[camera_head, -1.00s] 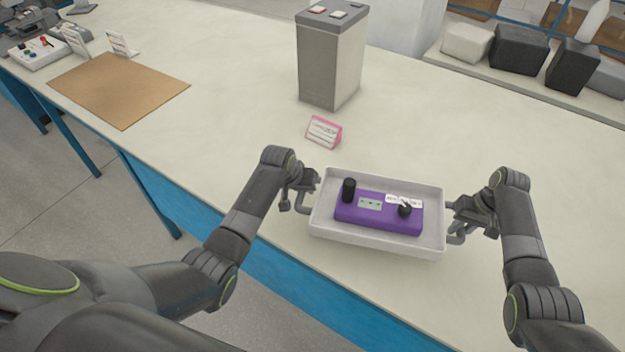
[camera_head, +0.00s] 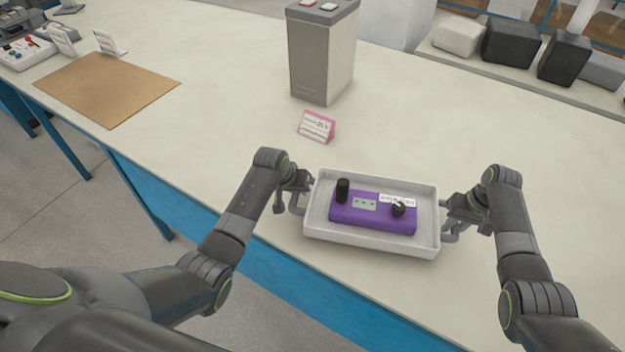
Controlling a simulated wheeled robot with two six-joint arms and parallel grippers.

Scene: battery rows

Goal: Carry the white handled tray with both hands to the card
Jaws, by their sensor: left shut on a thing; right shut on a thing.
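The white handled tray (camera_head: 432,225) is at the front edge of the bench, with a purple box (camera_head: 372,222) with black knobs inside it. My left gripper (camera_head: 296,200) is shut on the tray's left handle. My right gripper (camera_head: 452,226) is shut on its right handle. The tray looks about level; I cannot tell whether it touches the bench. A small pink-edged card (camera_head: 316,126) stands on the bench just behind the tray. Its print is too small to read.
A tall grey battery-like block (camera_head: 322,60) stands behind the pink card. A brown mat (camera_head: 107,90) lies at the left, with white cards (camera_head: 110,45) behind it. Dark and pale blocks (camera_head: 509,44) line a shelf at the back right. The bench right of the grey block is clear.

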